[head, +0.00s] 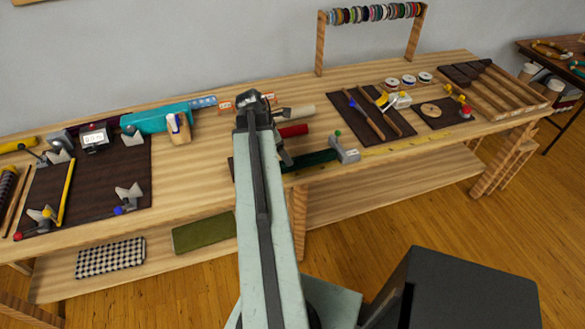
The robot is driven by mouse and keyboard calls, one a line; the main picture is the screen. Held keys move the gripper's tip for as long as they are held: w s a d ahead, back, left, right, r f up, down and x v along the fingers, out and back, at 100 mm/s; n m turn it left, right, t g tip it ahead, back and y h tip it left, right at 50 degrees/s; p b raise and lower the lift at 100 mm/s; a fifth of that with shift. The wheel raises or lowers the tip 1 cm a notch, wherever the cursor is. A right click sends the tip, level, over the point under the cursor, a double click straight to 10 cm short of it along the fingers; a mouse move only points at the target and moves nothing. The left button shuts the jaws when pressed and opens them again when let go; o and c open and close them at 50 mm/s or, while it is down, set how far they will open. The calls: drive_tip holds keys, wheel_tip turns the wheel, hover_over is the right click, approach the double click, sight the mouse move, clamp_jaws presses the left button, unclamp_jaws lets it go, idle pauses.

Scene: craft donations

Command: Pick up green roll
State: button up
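The dark green roll (309,161) lies on the wooden workbench near its front edge, just right of my arm in the head view. Its left end is partly hidden behind my arm. A grey metal piece with a green knob (345,150) sits at its right end. A red roll (294,131) lies behind it. My arm reaches up over the bench edge, and dark parts at its far end, seemingly my gripper (284,154), show close to the green roll's left end. The fingers are mostly hidden, and I cannot tell whether they touch the roll.
A dark mat (105,185) with clamps lies on the left of the bench. A teal box (158,118) stands behind it. Another dark mat (360,132) with tools and a slotted wooden tray (480,105) are at right. A folded green cloth (204,232) lies on the lower shelf.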

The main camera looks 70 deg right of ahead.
sight(294, 160)
drive_tip(key=b+x, duration=0.2)
drive_tip(key=x, duration=0.1)
drive_tip(key=shift+s+d+r+b, duration=0.1)
drive_tip(key=shift+s+d+b, duration=0.05)
drive_tip(key=shift+s+b, duration=0.15)
drive_tip(key=shift+s+d, duration=0.15)
drive_tip(key=shift+s, duration=0.05)
drive_tip(key=b+x, duration=0.4)
drive_tip(key=x, duration=0.1)
drive_tip(key=shift+s+d+b, duration=0.1)
drive_tip(key=shift+b, duration=0.3)
drive_tip(key=shift+r, duration=0.1)
drive_tip(key=shift+c, duration=0.6)
clamp_jaws()
